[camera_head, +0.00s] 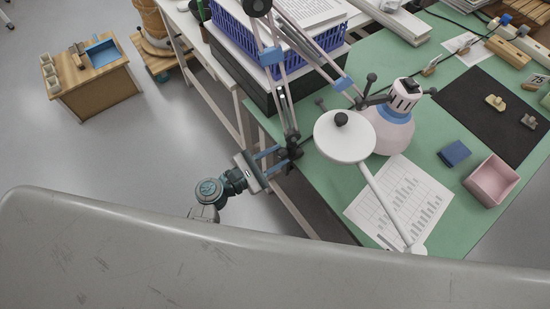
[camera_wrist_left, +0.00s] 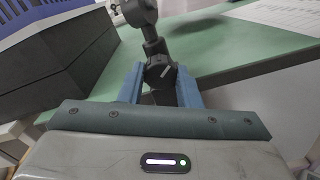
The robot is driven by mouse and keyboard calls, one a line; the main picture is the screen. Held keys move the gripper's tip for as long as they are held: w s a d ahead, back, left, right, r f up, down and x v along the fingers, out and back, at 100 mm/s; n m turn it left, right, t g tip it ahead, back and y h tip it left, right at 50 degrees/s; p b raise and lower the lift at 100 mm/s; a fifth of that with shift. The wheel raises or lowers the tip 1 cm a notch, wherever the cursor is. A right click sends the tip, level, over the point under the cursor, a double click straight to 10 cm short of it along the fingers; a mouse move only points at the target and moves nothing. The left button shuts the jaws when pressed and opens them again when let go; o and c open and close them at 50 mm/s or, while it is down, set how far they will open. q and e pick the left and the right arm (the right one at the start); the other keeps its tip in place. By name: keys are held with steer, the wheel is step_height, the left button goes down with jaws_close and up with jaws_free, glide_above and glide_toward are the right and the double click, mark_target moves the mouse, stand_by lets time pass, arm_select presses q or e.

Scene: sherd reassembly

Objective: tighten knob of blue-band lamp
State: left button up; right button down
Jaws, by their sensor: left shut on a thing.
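My left gripper (camera_head: 275,160) reaches this clamp from the left. In the left wrist view its blue fingers (camera_wrist_left: 160,82) are shut on a dark knob (camera_wrist_left: 160,70) with a light mark on its face, below the lamp's arm post (camera_wrist_left: 142,14). The fingers hide the knob's sides. My right gripper is not in view.
A white round-headed lamp (camera_head: 340,150) stands in front of the blue-band shade. A printed sheet (camera_head: 400,205), pink box (camera_head: 491,181) and blue block (camera_head: 454,153) lie on the green table (camera_head: 310,190).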

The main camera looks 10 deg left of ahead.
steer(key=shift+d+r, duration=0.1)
arm_select(q)
steer(key=o, duration=1)
steer(key=shift+c, duration=0.2)
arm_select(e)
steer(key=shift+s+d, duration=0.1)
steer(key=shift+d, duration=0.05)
arm_select(q)
steer(key=b+v, duration=0.3)
steer(key=v, duration=0.7)
steer(key=shift+s+a, duration=0.25)
steer(key=shift+s, duration=0.1)
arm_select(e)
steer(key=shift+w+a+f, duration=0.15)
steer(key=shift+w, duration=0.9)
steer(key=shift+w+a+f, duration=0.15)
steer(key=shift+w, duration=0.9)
